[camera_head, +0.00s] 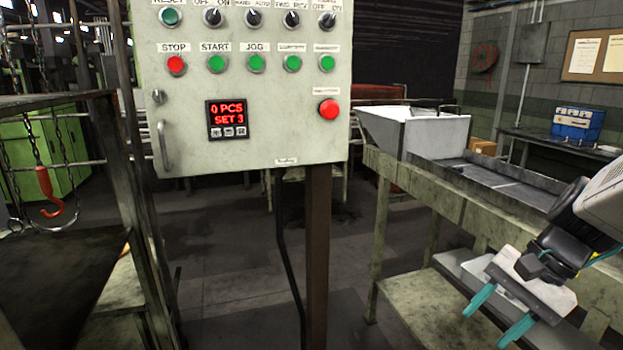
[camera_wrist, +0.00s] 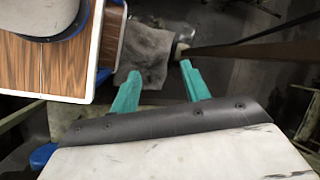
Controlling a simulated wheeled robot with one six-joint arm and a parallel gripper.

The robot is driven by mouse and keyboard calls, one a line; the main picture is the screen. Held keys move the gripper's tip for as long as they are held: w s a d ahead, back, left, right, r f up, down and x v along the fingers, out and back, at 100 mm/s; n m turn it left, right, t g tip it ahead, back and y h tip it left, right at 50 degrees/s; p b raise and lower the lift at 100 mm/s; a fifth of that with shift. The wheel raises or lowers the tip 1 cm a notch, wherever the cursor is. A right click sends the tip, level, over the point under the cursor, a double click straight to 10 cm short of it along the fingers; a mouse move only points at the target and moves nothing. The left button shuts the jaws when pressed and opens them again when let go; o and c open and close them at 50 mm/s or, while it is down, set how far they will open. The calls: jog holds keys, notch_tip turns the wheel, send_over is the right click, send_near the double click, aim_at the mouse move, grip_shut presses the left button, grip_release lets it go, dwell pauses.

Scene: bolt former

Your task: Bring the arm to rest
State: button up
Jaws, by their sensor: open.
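My gripper (camera_head: 499,316) is at the lower right of the head view, on my arm, which comes in from the right edge. Its two teal fingers point down and to the left, spread apart with nothing between them. In the wrist view the gripper (camera_wrist: 160,88) also shows open and empty, with floor and a grey patch beyond the fingers. In the head view it hangs in front of the green workbench (camera_head: 455,205), near its lower shelf. I cannot tell whether it touches anything.
A control panel (camera_head: 240,125) on a brown post (camera_head: 318,250) stands in the middle, its display reading "0 PCS SET 3". A white hopper (camera_head: 430,135) sits on the workbench. An orange hook (camera_head: 45,190) hangs at the left. Floor between post and bench looks clear.

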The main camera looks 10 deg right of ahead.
jog(key=s+a+r+n+h, duration=0.4)
jog(key=a+r+n+h, duration=0.1)
jog(key=a+n, duration=0.5)
jog(key=shift+r+n, duration=0.4)
jog(key=shift+n, duration=0.7)
jog(key=shift+s, duration=0.1)
dwell(1.7)
